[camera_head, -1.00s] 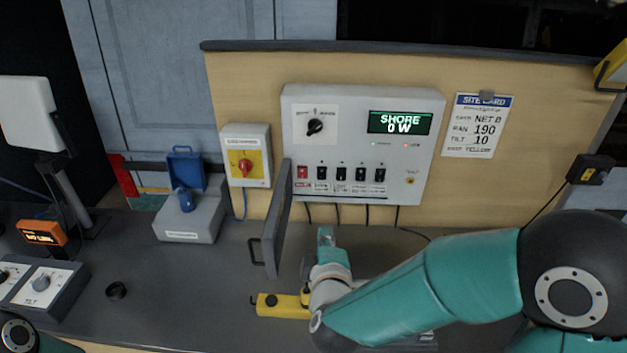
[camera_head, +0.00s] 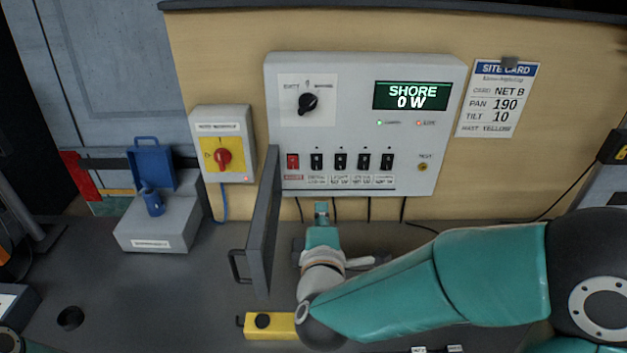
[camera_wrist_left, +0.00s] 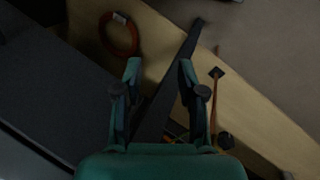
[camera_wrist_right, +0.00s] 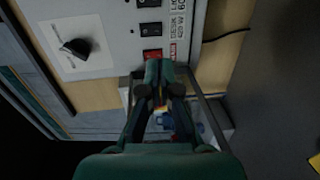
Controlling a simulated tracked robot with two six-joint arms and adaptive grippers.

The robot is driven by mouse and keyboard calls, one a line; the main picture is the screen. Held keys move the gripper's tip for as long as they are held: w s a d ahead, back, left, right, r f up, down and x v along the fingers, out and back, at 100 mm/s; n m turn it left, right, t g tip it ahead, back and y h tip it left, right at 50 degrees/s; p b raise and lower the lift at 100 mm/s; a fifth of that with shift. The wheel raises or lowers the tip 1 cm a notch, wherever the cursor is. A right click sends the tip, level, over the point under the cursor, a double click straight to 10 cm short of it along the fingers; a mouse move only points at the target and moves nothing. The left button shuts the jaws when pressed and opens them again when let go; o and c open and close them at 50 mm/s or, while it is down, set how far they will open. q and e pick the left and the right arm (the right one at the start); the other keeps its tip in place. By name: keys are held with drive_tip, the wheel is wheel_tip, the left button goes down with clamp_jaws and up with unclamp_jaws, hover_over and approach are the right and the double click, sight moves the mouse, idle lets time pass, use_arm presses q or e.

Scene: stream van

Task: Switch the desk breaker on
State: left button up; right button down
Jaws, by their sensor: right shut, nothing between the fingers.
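The white power panel (camera_head: 435,150) on the back board has a row of rocker switches: a red one (camera_head: 293,161) at the left, then several black ones (camera_head: 340,161). The screen reads SHORE 0 W. My right gripper (camera_head: 321,210) is shut and empty, just below the panel's lower edge in the head view. In the right wrist view its closed fingertips (camera_wrist_right: 160,68) appear close to the red rocker (camera_wrist_right: 152,56); contact cannot be told. My left gripper (camera_wrist_left: 160,72) is open and empty, away from the panel.
A grey hinged door (camera_head: 266,225) with a handle stands open left of my right gripper. A yellow tool (camera_head: 270,325) lies on the desk.

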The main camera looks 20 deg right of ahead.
sight(316, 169)
drive_tip(key=shift+a+r, duration=0.1)
drive_tip(key=shift+a, duration=0.25)
drive_tip(key=p+x, duration=0.3)
drive_tip(key=x, duration=1.1)
drive_tip(key=shift+a, duration=0.15)
drive_tip(key=shift+w, duration=0.1)
drive_tip(key=shift+w+f+t+b, duration=0.2)
drive_tip(key=shift+f+t+b, duration=0.15)
drive_tip(key=shift+b, duration=0.7)
drive_tip(key=shift+r, duration=0.25)
